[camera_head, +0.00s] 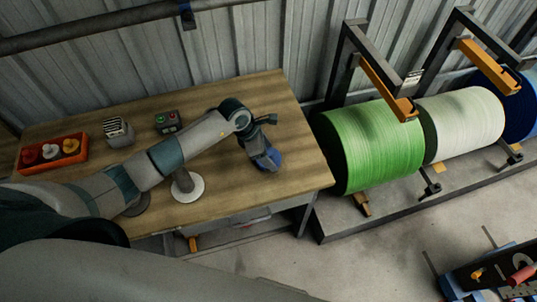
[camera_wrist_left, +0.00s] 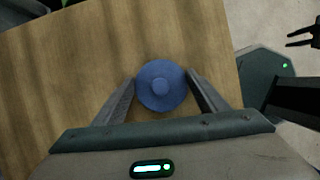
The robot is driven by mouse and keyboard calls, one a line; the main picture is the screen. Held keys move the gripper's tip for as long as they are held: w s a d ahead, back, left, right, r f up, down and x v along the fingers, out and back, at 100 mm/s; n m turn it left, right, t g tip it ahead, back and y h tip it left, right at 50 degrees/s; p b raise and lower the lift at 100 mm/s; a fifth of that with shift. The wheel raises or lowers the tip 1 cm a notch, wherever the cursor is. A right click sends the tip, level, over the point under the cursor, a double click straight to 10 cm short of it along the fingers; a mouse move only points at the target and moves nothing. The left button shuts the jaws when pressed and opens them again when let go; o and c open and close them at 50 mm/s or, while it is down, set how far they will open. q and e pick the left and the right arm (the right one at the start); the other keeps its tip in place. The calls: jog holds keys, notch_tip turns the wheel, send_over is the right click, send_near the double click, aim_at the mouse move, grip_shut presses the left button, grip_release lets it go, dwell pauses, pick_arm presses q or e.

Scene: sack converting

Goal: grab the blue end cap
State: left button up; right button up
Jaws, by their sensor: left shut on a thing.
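The blue end cap (camera_head: 277,158) is a round blue disc near the right end of the wooden table, mostly hidden by my gripper in the head view. My left gripper (camera_head: 266,160) points down over it there. In the left wrist view the blue end cap (camera_wrist_left: 162,88) shows a raised round middle and lies between the two fingers of my left gripper (camera_wrist_left: 162,80). The fingers are shut on its sides. Whether the cap still touches the table is hard to tell.
An orange-red tray (camera_head: 70,163) with several knobbed pieces sits at the table's left. A small grey device (camera_head: 118,132), a button box (camera_head: 168,121) and a white round base (camera_head: 188,195) stand nearby. Green (camera_head: 370,148) and white (camera_head: 460,125) rolls hang on racks beyond the table's right edge.

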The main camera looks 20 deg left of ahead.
aim_at(269, 152)
pick_arm(q)
jog(key=shift+r, duration=0.15)
jog(key=shift+r+b, duration=0.55)
jog(key=shift+r, duration=0.05)
notch_tip(269, 152, up, 2)
jog(key=shift+w+r+b, duration=0.1)
jog(key=shift+b, duration=0.7)
jog(key=s+d+r+b, duration=0.4)
jog(key=s+d+r, duration=0.3)
jog(key=s, duration=0.2)
jog(key=shift+d+r, duration=0.15)
jog(key=shift+d, duration=0.1)
